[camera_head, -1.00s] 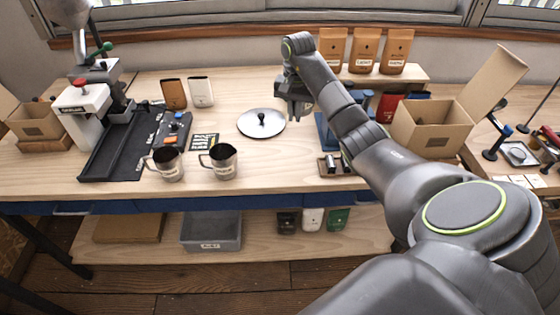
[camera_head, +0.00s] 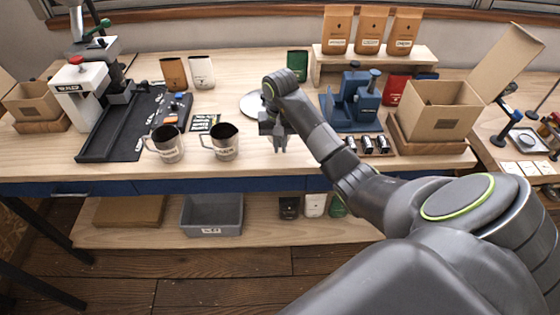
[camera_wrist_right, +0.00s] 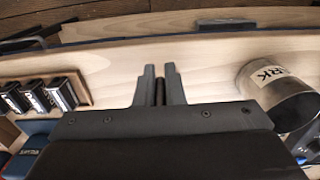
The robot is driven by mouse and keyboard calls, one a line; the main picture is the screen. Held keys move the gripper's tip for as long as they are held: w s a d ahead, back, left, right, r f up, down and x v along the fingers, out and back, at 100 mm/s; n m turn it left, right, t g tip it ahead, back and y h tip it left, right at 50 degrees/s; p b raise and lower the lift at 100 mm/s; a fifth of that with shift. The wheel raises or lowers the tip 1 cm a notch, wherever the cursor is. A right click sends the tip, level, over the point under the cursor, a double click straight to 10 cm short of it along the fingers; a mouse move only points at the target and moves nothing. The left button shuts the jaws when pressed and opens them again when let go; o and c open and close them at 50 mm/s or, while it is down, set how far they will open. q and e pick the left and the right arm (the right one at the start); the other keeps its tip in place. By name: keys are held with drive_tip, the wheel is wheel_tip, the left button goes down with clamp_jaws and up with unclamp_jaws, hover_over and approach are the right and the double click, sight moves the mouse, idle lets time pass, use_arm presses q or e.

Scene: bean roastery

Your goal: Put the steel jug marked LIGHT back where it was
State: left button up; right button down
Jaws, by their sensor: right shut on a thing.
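Two steel jugs stand upright side by side on the table: a left jug (camera_head: 166,144) and a right jug (camera_head: 223,143). Their labels are too small to read in the head view. In the right wrist view the right jug (camera_wrist_right: 279,92) shows a label ending in "RK". My right gripper (camera_head: 279,143) is to the right of that jug, apart from it, over the bare front of the table. In the right wrist view its fingers (camera_wrist_right: 160,90) are close together, with a thin dark thing between them that I cannot identify. My left gripper is out of view.
A round steel lid (camera_head: 249,105) lies behind my right gripper, partly hidden by my arm. A black tray (camera_head: 115,140) lies left of the jugs. A blue device (camera_head: 352,105), small black-and-silver containers (camera_head: 368,145) and a cardboard box (camera_head: 437,110) stand to the right.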

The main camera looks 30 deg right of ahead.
wheel_tip(320, 180, down, 3)
drive_tip(key=shift+b, duration=0.7)
drive_tip(key=shift+f+p, duration=0.7)
drive_tip(key=shift+f, duration=0.2)
drive_tip(key=shift+f+b, duration=0.2)
drive_tip(key=shift+b, duration=0.1)
drive_tip(key=c, duration=1.5)
unclamp_jaws()
drive_tip(key=shift+r, duration=0.1)
